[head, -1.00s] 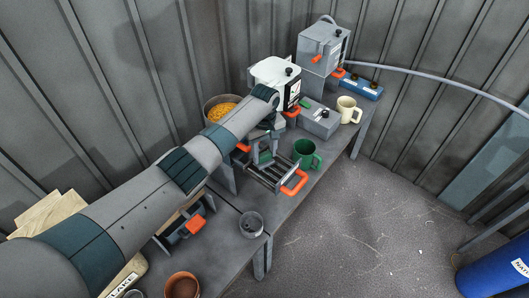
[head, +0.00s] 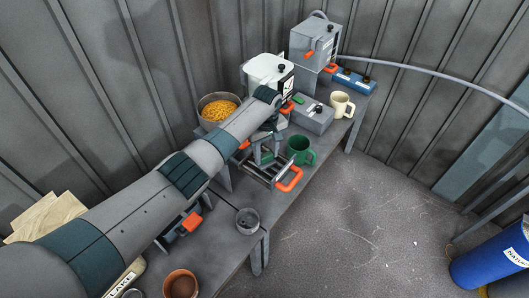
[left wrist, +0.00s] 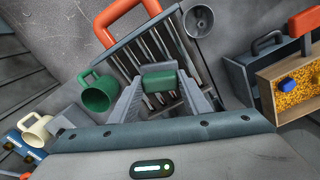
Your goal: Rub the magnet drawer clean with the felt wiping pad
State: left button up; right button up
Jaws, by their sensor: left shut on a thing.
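The magnet drawer (head: 262,176) is pulled out on the bench, a frame of dark parallel rods with an orange handle (head: 289,179) at its front. The left wrist view shows its rods (left wrist: 152,42) and handle (left wrist: 122,19). My left gripper (left wrist: 161,86) is shut on the green felt wiping pad (left wrist: 160,76). The pad is over the rods; I cannot tell whether it touches them. In the head view my arm partly hides the gripper and the drawer's back. My right gripper is in neither view.
A green mug (head: 302,151) stands close beside the drawer. A cream mug (head: 341,105) and grey box (head: 313,116) are farther back. A metal cup (head: 248,221) and brown pot (head: 181,284) stand nearer. A bowl of orange bits (head: 217,108) is behind my arm.

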pick_arm(q)
jog(key=shift+s+d, duration=0.55)
jog(key=shift+d, duration=0.15)
jog(key=shift+r, duration=0.1)
jog(key=shift+w+r, duration=0.1)
jog(key=shift+r, duration=0.6)
notch_tip(320, 180, up, 6)
jog(key=shift+r, duration=0.25)
jog(key=shift+f, duration=0.1)
jog(key=shift+s+d+f+b, duration=0.15)
jog(key=shift+f+b, duration=0.1)
jog(key=shift+f, duration=0.7)
jog(key=shift+s+d+f+b, duration=0.1)
jog(key=shift+s+f+b, duration=0.1)
jog(key=shift+f, duration=0.7)
jog(key=shift+s+d+f+b, duration=0.15)
jog(key=shift+f+b, duration=0.1)
jog(key=shift+f, duration=0.7)
jog(key=shift+a, duration=0.1)
jog(key=shift+f+b, duration=0.45)
jog(key=shift+f, duration=0.7)
